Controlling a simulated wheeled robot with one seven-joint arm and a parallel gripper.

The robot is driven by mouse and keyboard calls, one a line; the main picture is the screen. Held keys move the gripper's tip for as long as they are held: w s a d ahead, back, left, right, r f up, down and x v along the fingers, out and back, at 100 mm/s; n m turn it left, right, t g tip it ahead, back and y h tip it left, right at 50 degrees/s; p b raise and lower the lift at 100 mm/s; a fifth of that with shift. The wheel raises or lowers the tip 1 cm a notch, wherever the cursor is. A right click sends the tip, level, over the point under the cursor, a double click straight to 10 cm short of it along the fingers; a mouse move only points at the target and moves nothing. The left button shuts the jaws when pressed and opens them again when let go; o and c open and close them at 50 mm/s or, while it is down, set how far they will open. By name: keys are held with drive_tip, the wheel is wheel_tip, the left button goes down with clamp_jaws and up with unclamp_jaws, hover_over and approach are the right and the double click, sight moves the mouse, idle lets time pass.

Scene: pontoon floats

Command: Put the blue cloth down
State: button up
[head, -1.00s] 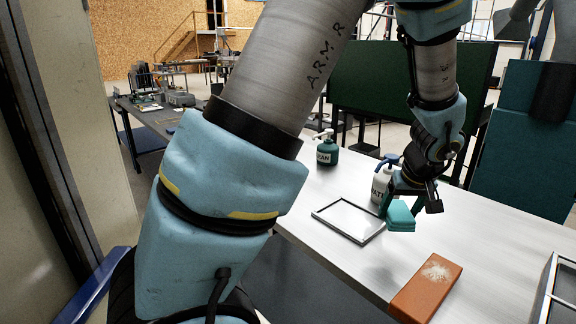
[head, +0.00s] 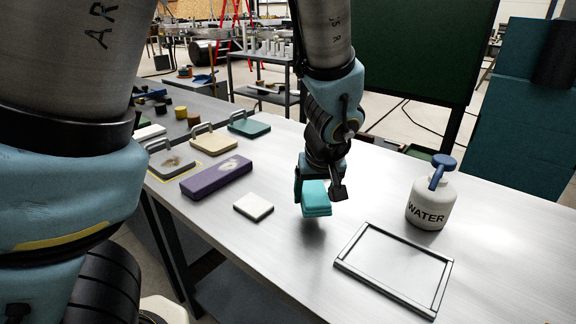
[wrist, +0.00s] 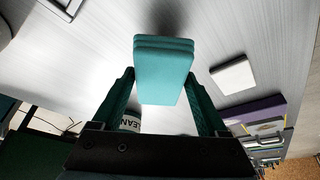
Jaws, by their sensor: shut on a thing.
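The blue cloth, a folded turquoise stack (head: 315,203), is held between the fingers of my gripper (head: 320,187). It hangs a little above the metal table (head: 275,255), with a dark shadow under it. In the wrist view the cloth (wrist: 163,78) sits between the two dark green fingers of my gripper (wrist: 163,95). The cloth is to the right of a small white pad (head: 253,207) and to the left of the water bottle (head: 427,208).
A shallow metal frame (head: 350,268) lies at the front right. A purple block (head: 217,177) and several handled pads, such as a green one (head: 249,127), lie to the left. The tabletop directly under and in front of the cloth is clear.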

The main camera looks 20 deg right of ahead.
drive_tip(key=w+d+p, duration=0.1)
drive_tip(key=w+p, duration=0.1)
drive_tip(key=w, duration=0.3)
drive_tip(key=w+d+p, duration=0.2)
drive_tip(key=w, duration=0.3)
drive_tip(key=w+d+p, duration=0.1)
drive_tip(key=w+p, duration=0.2)
drive_tip(key=w, duration=0.2)
drive_tip(key=shift+w+d+r, duration=0.1)
drive_tip(key=shift+w+d, duration=0.15)
drive_tip(key=shift+w, duration=0.05)
drive_tip(key=p+x, duration=0.2)
drive_tip(key=x, duration=0.1)
drive_tip(key=shift+s, duration=0.1)
drive_tip(key=shift+f, duration=0.4)
drive_tip(key=shift+f, duration=0.1)
drive_tip(key=shift+f+b, duration=0.25)
drive_tip(key=shift+b, duration=0.2)
drive_tip(key=o, duration=1.2)
drive_tip(key=shift+a, duration=0.1)
drive_tip(key=shift+a, duration=0.15)
